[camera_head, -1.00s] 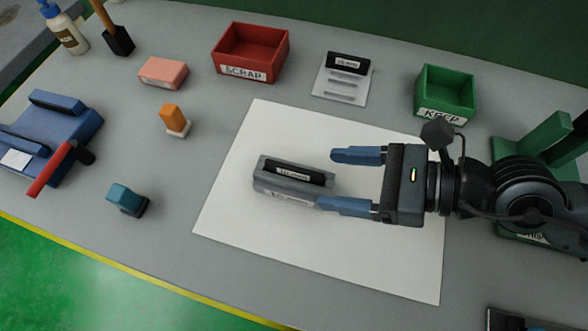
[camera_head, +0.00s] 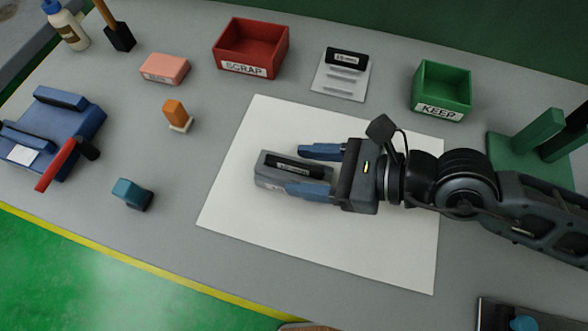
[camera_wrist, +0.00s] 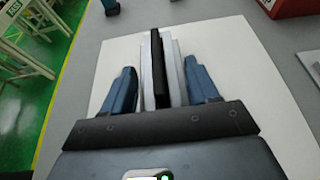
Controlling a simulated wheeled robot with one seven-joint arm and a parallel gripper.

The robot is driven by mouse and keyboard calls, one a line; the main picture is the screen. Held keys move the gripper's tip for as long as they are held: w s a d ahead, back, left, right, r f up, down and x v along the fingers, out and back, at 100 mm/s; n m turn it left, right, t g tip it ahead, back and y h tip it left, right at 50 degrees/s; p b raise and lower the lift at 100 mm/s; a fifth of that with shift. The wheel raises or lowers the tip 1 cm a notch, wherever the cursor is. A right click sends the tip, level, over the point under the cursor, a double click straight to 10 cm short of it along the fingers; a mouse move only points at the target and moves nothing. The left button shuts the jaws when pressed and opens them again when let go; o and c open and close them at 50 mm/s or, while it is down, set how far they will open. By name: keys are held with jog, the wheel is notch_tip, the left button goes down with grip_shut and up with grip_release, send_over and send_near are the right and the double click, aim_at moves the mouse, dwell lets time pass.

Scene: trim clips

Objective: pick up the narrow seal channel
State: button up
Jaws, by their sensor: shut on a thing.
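The narrow seal channel (camera_head: 266,182) is a grey, long, slotted block lying on the white sheet. A black labelled strip (camera_head: 297,168) sits in its slot, and the label's text is too small to read surely. The near finger covers part of the channel's front side. In the wrist view the channel (camera_wrist: 175,75) runs between the two fingers (camera_wrist: 161,90), with the black strip (camera_wrist: 157,65) upright along it.
The white sheet (camera_head: 330,255) is clear around the channel. Behind it stand a red SCRAP bin (camera_head: 243,68), a slotted card (camera_head: 340,85) with a black strip and a green KEEP bin (camera_head: 440,109). An orange piece (camera_head: 173,110), a teal block (camera_head: 130,192) and a blue fixture (camera_head: 60,130) are left.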

jog(key=c, duration=0.3)
jog(key=shift+r, duration=0.15)
